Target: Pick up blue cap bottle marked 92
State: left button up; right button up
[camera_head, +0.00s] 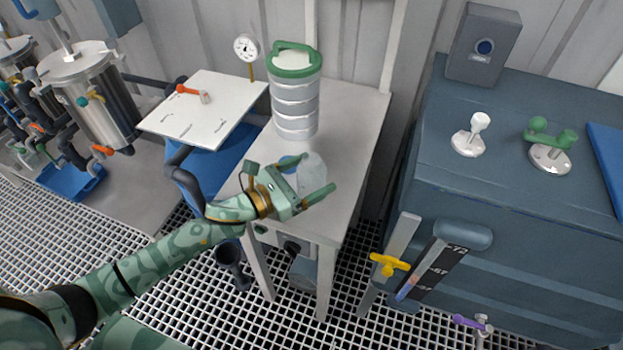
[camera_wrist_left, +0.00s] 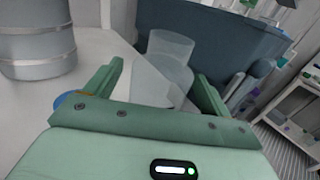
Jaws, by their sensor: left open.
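A clear, translucent bottle (camera_head: 312,168) stands on the pale table, close to its right edge. My left gripper (camera_head: 308,179) is open with its green fingers on either side of this bottle. In the left wrist view the bottle (camera_wrist_left: 163,75) shows between the two fingers (camera_wrist_left: 157,88), its lower part hidden by the gripper body. A blue round thing (camera_head: 289,163), perhaps a cap, shows beside the bottle, partly hidden by my gripper. It also shows in the left wrist view (camera_wrist_left: 69,104), behind the left finger. I cannot read any number. My right gripper is not in view.
A ribbed silver canister with a green lid (camera_head: 295,92) stands behind on the pale table (camera_head: 352,120). A white board (camera_head: 200,108) is to the left. A blue-grey cabinet (camera_head: 520,200) with valves stands to the right, across a gap.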

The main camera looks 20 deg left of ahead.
pick_arm(q)
jog(key=c, duration=1.1)
